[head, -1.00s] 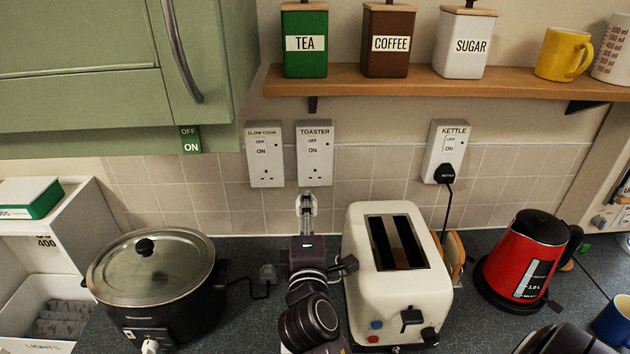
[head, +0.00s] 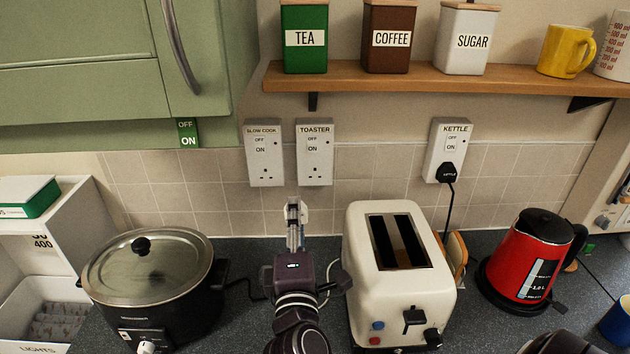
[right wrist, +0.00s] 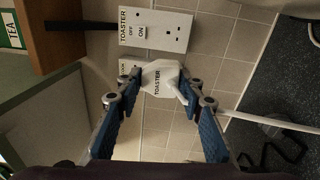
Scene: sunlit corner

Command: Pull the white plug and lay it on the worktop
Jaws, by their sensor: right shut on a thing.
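The white plug (right wrist: 160,80), marked TOASTER, is out of its socket and held between the fingertips of my right gripper (right wrist: 157,88). In the head view my right gripper (head: 294,208) holds it above the worktop (head: 240,330), in front of the tiled wall; the fingers partly hide it. The toaster socket (head: 315,152) has empty holes. A white cord (head: 333,285) shows between my right arm and the cream toaster (head: 398,275). My left gripper is not in view.
A slow cooker (head: 150,285) stands left of my right arm, with a black cord on the worktop. A red kettle (head: 528,258) stands right of the toaster. The kettle's black plug (head: 449,172) is in its socket. A wooden shelf (head: 420,82) hangs above.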

